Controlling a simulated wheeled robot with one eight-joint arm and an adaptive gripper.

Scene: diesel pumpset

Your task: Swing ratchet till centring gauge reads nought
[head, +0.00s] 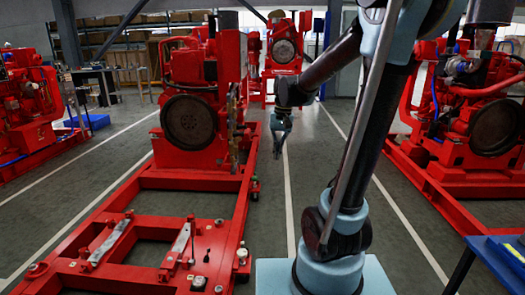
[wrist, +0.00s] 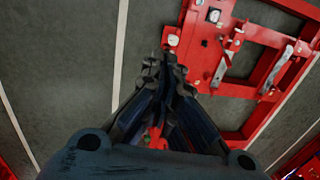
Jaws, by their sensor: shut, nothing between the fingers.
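My gripper (head: 277,151) hangs in the air over the aisle, right of the red pumpset frame (head: 239,215). In the wrist view my gripper (wrist: 165,62) has its fingers together and holds nothing. Small fittings, with a dark-knobbed upright piece (head: 206,256), stand on the frame's near right corner. A small pale-faced block (head: 198,283) there may be the gauge; it seems to show in the wrist view as a white square (wrist: 213,15). No reading is legible. I cannot tell which fitting is the ratchet. My gripper is apart from all of them.
A red engine (head: 188,100) stands on the frame's far end. More red pumpsets stand at left (head: 30,110) and right (head: 470,110). A blue bench (head: 495,262) is at the lower right. The grey floor aisle right of the frame is clear.

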